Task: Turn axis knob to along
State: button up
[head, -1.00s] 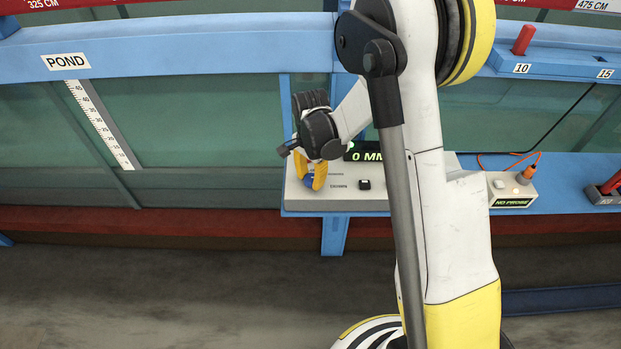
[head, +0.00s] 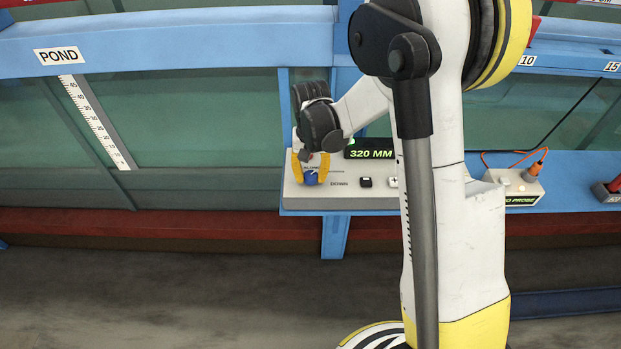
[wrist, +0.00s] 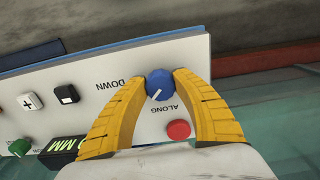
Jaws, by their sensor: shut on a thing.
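The axis knob (wrist: 159,80) is blue and round with a white pointer line, on a pale control panel (wrist: 115,119). My gripper (wrist: 160,86) has its two yellow fingers shut on the knob's sides. In the wrist view the pointer slants to the lower left, between the word DOWN at left and the word ALONG just below the knob. In the head view the knob (head: 311,178) shows between the fingers, with my wrist above it. The panel display (head: 369,153) reads 320 MM.
A red button (wrist: 178,129) sits close to one finger. A black button (wrist: 67,94), a plus button (wrist: 30,102) and a green knob (wrist: 19,147) lie farther along the panel. A small probe box (head: 515,187) with an orange plug stands to the right.

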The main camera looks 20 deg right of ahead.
aim_at(312, 176)
jog(key=n+b, duration=0.1)
jog(key=n, duration=0.3)
jog(key=shift+n, duration=0.3)
jog(key=n+b, duration=0.1)
jog(key=n, duration=0.3)
jog(key=shift+d, duration=0.1)
jog(key=shift+n, duration=0.3)
jog(key=o, duration=1.2)
notch_tip(312, 176, up, 12)
jog(key=shift+r, duration=0.1)
